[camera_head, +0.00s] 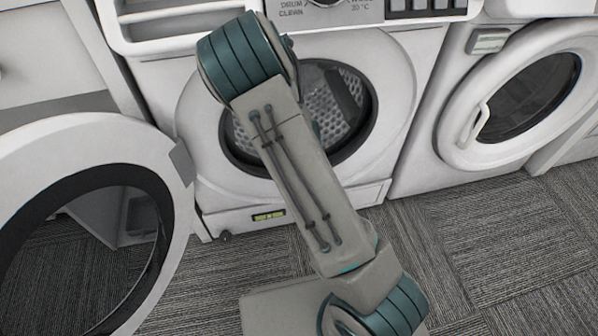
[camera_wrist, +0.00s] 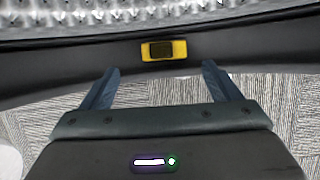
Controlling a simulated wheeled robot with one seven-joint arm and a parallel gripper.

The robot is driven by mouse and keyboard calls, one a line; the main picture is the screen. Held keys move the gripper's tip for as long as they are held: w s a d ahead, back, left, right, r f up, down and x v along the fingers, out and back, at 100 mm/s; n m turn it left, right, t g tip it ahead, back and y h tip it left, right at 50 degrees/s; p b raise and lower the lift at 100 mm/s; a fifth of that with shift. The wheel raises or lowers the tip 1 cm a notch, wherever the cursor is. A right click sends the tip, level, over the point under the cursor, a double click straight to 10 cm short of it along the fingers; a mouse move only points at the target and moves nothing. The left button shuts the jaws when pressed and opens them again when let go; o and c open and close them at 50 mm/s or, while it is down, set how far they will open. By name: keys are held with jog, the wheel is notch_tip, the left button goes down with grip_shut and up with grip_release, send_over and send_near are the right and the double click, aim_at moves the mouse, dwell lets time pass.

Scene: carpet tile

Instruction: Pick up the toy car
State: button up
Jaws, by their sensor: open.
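The toy car (camera_wrist: 164,50) shows in the wrist view as a small yellow block with a dark top. It sits on the dark rim (camera_wrist: 60,68) of a washing machine opening, just in front of the ribbed metal drum (camera_wrist: 160,16). My gripper (camera_wrist: 160,72) is open and empty, its two blue-grey fingers spread apart. The car lies beyond the fingertips, roughly centred between them, with a gap visible. In the head view my arm covers part of the machine's opening, and neither the car nor my gripper can be made out.
The middle washing machine (camera_head: 395,80) has its round door (camera_head: 178,225) swung open to the left. Another machine with a shut door (camera_head: 455,140) stands to the right. Grey carpet (camera_head: 500,250) in front is clear.

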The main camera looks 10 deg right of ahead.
jog(key=b+x, duration=0.1)
jog(key=x, duration=0.1)
jog(key=b+x, duration=0.1)
jog(key=x, duration=0.3)
jog(key=shift+w+d+r+b, duration=0.1)
jog(key=shift+w+d+b, duration=0.1)
jog(key=shift+d+b, duration=0.15)
jog(key=shift+r, duration=0.1)
jog(key=c, duration=1)
